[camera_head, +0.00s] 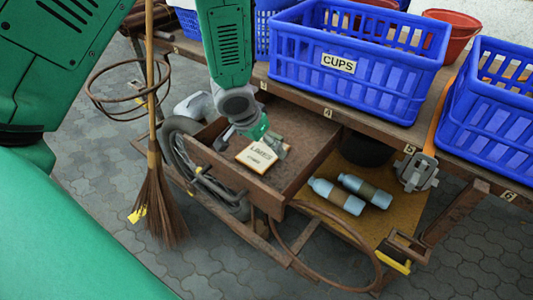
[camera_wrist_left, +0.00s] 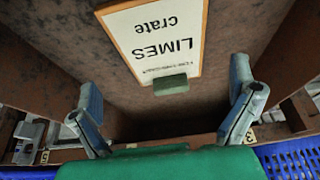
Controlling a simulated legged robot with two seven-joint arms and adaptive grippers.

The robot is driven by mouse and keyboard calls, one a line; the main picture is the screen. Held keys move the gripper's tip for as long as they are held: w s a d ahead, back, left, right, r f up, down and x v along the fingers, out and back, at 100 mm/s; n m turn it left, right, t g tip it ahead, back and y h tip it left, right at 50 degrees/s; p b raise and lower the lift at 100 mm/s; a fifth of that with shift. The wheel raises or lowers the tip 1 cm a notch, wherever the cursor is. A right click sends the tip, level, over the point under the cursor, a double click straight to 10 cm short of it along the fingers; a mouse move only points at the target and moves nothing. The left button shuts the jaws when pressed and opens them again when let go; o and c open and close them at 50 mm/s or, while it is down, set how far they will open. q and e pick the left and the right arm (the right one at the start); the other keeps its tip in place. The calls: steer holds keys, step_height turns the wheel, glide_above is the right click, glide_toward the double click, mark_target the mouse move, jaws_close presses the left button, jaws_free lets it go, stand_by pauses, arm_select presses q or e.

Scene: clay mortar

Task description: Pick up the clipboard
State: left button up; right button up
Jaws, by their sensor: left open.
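The clipboard (camera_head: 256,157) lies in an open wooden drawer (camera_head: 312,160). It is a small white sheet on a brown-edged board, printed "LIMES crate". In the left wrist view, the clipboard (camera_wrist_left: 158,35) is upside down at the top, with a grey-green clip (camera_wrist_left: 171,84) at its near edge. My left gripper (camera_head: 266,143) reaches into the drawer from above, at the clipboard's upper right edge. In the wrist view, its two fingers (camera_wrist_left: 164,100) are spread wide on either side of the clip with nothing between them. My right gripper is not in view.
A blue basket labelled CUPS (camera_head: 338,65) stands on the cart top behind the drawer, with another blue basket (camera_head: 490,100) at right. Two bottles (camera_head: 351,193) lie on the lower shelf. A broom (camera_head: 157,200) and a wheel (camera_head: 185,150) are left of the drawer.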

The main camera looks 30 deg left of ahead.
mark_target(264, 151)
arm_select(q)
steer(key=x, duration=0.2)
steer(key=a+b+x, duration=0.1)
steer(key=x, duration=0.1)
steer(key=shift+f, duration=0.1)
steer(key=shift+d, duration=0.15)
steer(key=shift+d, duration=0.2)
steer(key=shift+a, duration=0.15)
steer(key=c, duration=1.2)
